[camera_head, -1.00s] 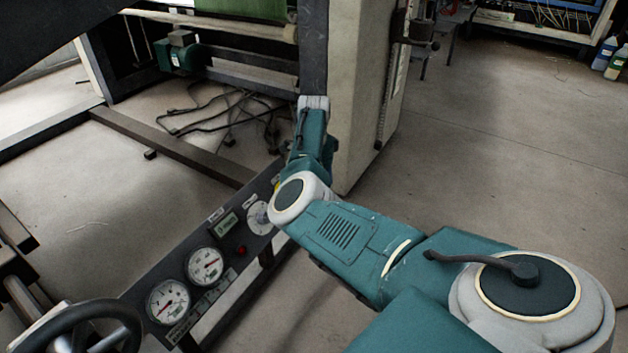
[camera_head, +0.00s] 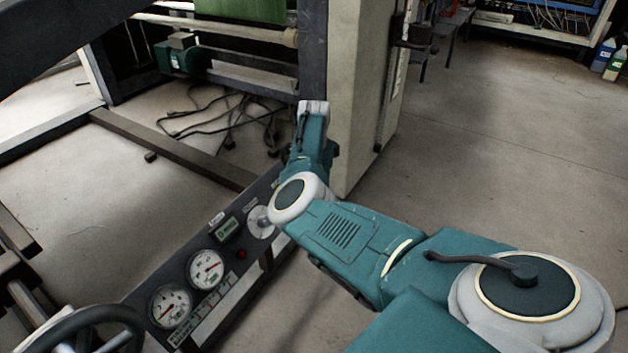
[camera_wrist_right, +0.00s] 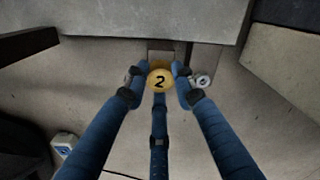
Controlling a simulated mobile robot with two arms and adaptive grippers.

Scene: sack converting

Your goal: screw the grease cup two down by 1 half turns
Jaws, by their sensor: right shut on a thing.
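The grease cup two (camera_wrist_right: 160,80) shows in the right wrist view as a round yellow cap marked "2", close to the edge of a grey machine part. My right gripper (camera_wrist_right: 159,82) is shut on it, with blue fingers on its left and right and one below. In the head view my right arm reaches away toward the light machine column; its gripper and the cup are hidden there behind the arm. My left gripper is in neither view.
A gauge panel (camera_head: 195,278) with two dials stands left of my arm, with a handwheel (camera_head: 85,330) at the lower left. The machine column (camera_head: 355,90) rises beside my wrist. A small round metal fitting (camera_wrist_right: 202,81) sits right of the cup. Cables (camera_head: 225,115) lie on the floor.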

